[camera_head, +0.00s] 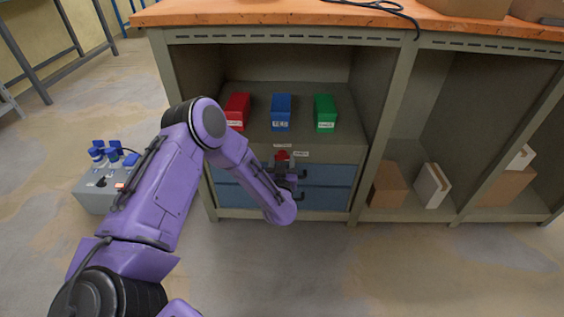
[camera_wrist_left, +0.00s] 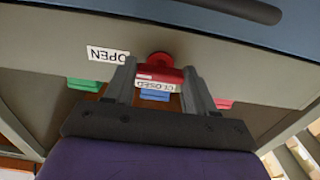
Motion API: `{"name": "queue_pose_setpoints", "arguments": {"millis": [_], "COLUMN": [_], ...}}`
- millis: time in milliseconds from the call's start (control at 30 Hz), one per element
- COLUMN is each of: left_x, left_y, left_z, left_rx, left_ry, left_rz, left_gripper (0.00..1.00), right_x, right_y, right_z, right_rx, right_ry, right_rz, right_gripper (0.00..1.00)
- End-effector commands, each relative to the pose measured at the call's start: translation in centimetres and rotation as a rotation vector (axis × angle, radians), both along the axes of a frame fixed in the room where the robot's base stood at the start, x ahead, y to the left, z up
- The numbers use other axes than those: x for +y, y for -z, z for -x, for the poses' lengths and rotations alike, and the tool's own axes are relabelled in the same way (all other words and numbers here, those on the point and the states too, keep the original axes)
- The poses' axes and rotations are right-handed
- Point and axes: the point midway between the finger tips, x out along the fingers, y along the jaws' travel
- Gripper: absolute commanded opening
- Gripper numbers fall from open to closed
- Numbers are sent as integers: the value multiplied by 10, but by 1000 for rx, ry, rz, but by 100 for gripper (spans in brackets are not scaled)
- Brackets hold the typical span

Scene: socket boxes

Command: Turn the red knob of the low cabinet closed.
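The red knob (camera_head: 282,155) is on the cabinet front (camera_head: 335,152), above the blue drawers. In the left wrist view, which is upside down, the red knob (camera_wrist_left: 160,74) fills the gap between the two fingers of my left gripper (camera_wrist_left: 160,80). The fingers appear to touch its two sides. The left gripper also shows in the head view (camera_head: 283,164), partly hidden by its wrist. My right gripper is not in view.
Red (camera_head: 237,108), blue (camera_head: 281,110) and green (camera_head: 324,112) boxes stand on the shelf above. Dark handles (camera_head: 299,173) stick out from the blue drawers (camera_head: 330,186). A grey box with blue-topped parts (camera_head: 97,200) is on the floor at left. The floor at right is clear.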

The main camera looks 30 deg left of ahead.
Motion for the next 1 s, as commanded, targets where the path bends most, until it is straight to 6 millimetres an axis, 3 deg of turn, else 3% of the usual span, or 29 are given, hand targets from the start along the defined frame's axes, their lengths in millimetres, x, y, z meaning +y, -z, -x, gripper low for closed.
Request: {"name": "queue_pose_setpoints", "arguments": {"millis": [367,1000], "left_x": [0,-1], "left_y": [0,0], "left_z": [0,0], "left_rx": [-46,-341], "left_ry": [1,2], "left_rz": [77,561], "left_gripper": [25,25], "right_x": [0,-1], "right_y": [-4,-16], "right_z": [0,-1], "right_rx": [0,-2], "right_ry": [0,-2], "right_rz": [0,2], "right_gripper": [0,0]}}
